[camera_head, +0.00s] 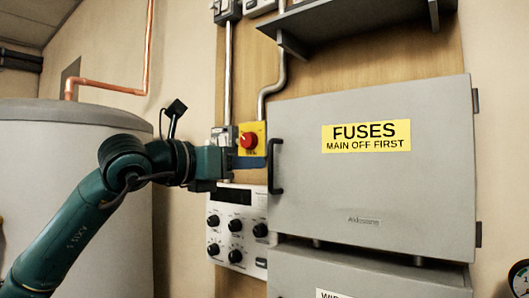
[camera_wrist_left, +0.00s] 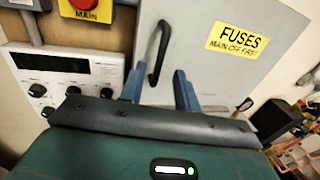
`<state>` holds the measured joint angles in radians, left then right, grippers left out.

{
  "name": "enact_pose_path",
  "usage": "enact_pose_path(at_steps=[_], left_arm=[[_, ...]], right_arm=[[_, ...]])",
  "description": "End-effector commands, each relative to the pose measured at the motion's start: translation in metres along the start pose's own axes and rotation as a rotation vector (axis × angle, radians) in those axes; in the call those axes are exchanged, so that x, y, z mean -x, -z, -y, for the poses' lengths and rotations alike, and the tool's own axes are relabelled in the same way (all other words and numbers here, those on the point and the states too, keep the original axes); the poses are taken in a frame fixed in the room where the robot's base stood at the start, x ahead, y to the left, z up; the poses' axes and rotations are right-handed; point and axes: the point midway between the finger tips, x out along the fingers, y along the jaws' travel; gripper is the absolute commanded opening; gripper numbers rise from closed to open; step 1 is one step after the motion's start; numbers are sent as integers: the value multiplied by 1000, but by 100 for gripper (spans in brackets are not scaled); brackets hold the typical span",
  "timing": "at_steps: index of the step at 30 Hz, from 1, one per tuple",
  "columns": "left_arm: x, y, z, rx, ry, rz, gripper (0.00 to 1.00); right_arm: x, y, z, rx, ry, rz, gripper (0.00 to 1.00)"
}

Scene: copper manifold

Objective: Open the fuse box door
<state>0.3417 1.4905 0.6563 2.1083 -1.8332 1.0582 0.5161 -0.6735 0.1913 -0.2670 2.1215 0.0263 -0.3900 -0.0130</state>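The grey fuse box door (camera_head: 372,185) is shut and carries a yellow FUSES label (camera_head: 366,136). Its black vertical handle (camera_head: 275,166) is on the door's left edge. My left gripper (camera_head: 262,161) is level with the handle, coming from the left. In the left wrist view, its two blue fingers (camera_wrist_left: 158,86) are spread apart with nothing between them. The handle (camera_wrist_left: 159,52) appears ahead of the fingertips and lines up with the gap. I cannot tell whether a fingertip touches the handle. My right gripper is not in view.
A yellow box with a red main switch (camera_head: 249,140) sits just behind my left gripper. A white panel with black knobs (camera_head: 237,225) is below it. A second grey box (camera_head: 360,276) is under the fuse box, and a shelf (camera_head: 355,22) is above. A large grey tank (camera_head: 75,180) stands left.

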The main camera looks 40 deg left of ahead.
Motion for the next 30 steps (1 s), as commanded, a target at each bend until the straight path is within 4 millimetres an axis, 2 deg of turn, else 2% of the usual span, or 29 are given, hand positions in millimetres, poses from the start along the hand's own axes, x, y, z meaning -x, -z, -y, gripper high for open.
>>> enact_pose_path(at_steps=[3, 9, 21, 30], left_arm=[[-24, -3, 0, -2, -1, -6, 32], [-47, -1, 0, 0, 0, -4, 32], [-54, 1, 0, 1, 2, 0, 31], [-53, 1, 0, 1, 2, 0, 7]], right_arm=[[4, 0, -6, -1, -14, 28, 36], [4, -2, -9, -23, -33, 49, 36], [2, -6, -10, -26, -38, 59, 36], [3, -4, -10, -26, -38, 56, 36]])
